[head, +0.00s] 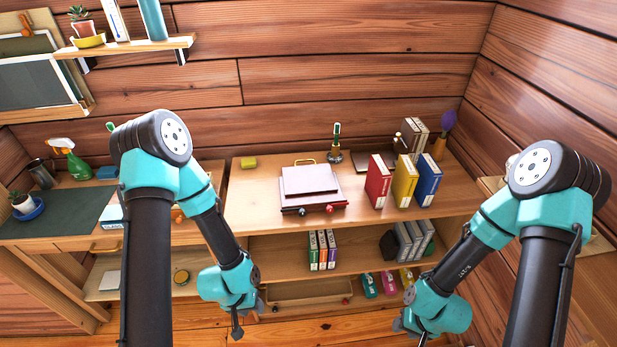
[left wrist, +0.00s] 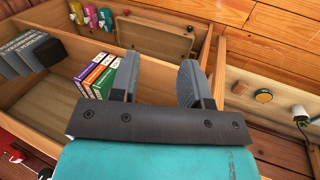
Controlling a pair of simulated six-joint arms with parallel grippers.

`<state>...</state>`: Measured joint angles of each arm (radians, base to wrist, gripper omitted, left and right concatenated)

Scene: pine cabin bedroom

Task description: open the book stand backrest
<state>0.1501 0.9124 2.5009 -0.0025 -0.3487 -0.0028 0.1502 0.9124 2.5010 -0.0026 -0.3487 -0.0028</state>
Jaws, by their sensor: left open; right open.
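The book stand (head: 312,203) lies on the top of the wooden cabinet, left of the upright books. It is dark reddish-brown, with a flat panel (head: 308,180) that looks folded down, a brass handle behind it and red and dark knobs along the front. My left gripper (head: 248,318) hangs low in front of the cabinet, below the stand and apart from it. In the left wrist view its two fingers (left wrist: 160,78) are spread with nothing between them. My right gripper (head: 408,328) is low at the right, open, its fingers small and partly hidden by its arm.
Red, yellow and blue books (head: 404,182) stand right of the stand. The shelf below holds several thin books (head: 322,250) and grey binders (head: 412,240). A desk with a green mat (head: 60,217) is at the left.

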